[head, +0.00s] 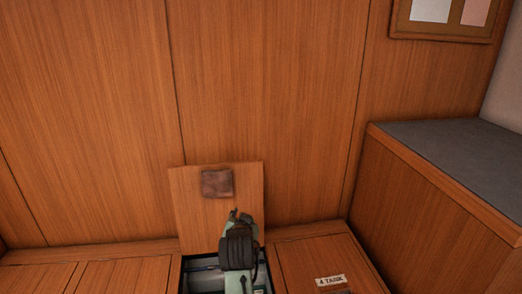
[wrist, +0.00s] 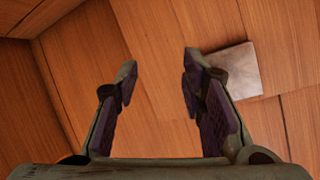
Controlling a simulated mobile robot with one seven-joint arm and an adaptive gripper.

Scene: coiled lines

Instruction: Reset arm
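My gripper (wrist: 158,66) shows in the wrist view with its two fingers well apart and nothing between them. Bare wood panelling lies beyond the fingertips. In the head view my arm shows at the bottom centre, with the gripper (head: 240,217) in front of a raised wooden lid (head: 187,207). A dark ribbed shape covers part of the arm there, and I cannot tell what it is. Whether the gripper touches the lid is unclear.
A brown square plate (head: 217,183) is on the lid; a similar plate (wrist: 237,70) is beside the right finger. An open compartment (head: 203,262) lies below. A closed hatch labelled "4 TANK" (head: 330,280) is to the right, near a grey-topped wooden block (head: 440,150).

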